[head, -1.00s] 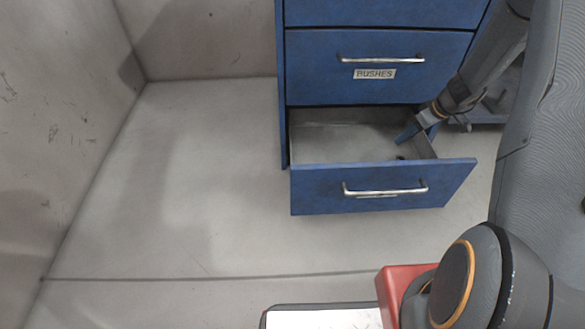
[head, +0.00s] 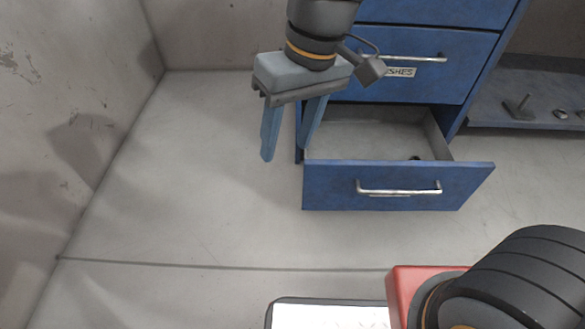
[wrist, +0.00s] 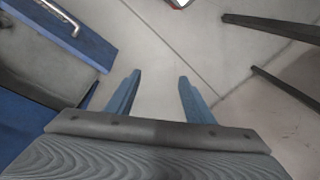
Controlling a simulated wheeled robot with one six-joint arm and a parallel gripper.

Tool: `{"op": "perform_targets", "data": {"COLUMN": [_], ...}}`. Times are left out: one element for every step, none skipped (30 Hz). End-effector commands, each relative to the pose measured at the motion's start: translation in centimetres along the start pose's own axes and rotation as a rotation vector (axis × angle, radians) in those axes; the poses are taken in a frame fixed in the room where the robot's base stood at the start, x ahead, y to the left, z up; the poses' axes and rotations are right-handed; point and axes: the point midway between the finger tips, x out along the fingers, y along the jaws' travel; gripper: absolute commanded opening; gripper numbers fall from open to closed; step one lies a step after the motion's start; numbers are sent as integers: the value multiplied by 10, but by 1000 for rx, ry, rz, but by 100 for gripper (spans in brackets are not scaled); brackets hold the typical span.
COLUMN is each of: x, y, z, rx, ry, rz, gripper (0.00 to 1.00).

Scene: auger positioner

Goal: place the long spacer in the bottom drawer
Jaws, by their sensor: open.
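The bottom drawer (head: 398,187) of the blue cabinet is pulled open in the head view, its grey inside showing behind the blue front. A small dark thing (head: 415,157) shows just behind the drawer front, mostly hidden by it; I cannot tell whether it is the long spacer. My gripper (head: 286,152) is open and empty, pointing down, in front of the cabinet's left edge and left of the drawer. In the wrist view, the open fingers (wrist: 159,77) have bare floor between them, and the drawer front (wrist: 85,38) lies to the left.
The closed drawer above has a label (head: 399,72) ending in "SHES". A low grey shelf (head: 490,110) with small metal parts stands to the right. Two dark bars (wrist: 270,28) cross the right of the wrist view. The floor left of the cabinet is clear.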

Motion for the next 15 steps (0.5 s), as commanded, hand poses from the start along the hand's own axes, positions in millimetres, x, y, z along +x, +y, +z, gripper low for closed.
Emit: {"op": "perform_targets", "data": {"x": [-4,-5,-7,-7,-8,-8,-8,-9,-9,-9,-9,-9,-9,-9,-9], "y": [-15,-20,-27,-30,-33,-36,-37,-38,-38,-39,-39,-39,-39,-39,-39], "z": [17,26,36,43,49,56,60,63,66,68,69,69,69,69,69], "rx": [-10,-8,-4,-1,1,5,6,8,10,12,13,14,15,15,16], "ry": [-6,-10,-14,-17,-19,-22,-24,-24,-25,-26,-26,-27,-27,-27,-27], "rz": [9,16,23,29,34,38,42,45,48,49,50,50,50,50,50], "gripper": [48,48,48,48,48,48,48,48,48,48,48,48,48,48,48]}}
